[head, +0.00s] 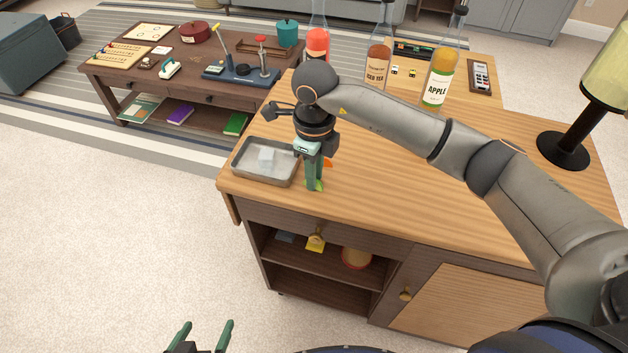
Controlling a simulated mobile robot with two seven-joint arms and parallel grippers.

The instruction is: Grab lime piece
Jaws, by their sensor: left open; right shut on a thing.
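My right gripper (314,184) points down over the wooden bar counter, just right of the metal tray. It is shut on a small green lime piece (319,185) that shows at its fingertips near the counter's front edge. Whether the lime piece touches the counter is hard to tell. My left gripper (202,338) is open and empty at the bottom of the view, low over the carpet in front of the counter. Most of the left arm is out of view.
The metal tray (238,170) holds a pale ice-like block (267,157). An orange piece (328,163) shows beside my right gripper. An iced tea bottle (376,68), an apple bottle (437,80) and a black-based dispenser (564,150) stand on the counter (400,205). Its front right is clear.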

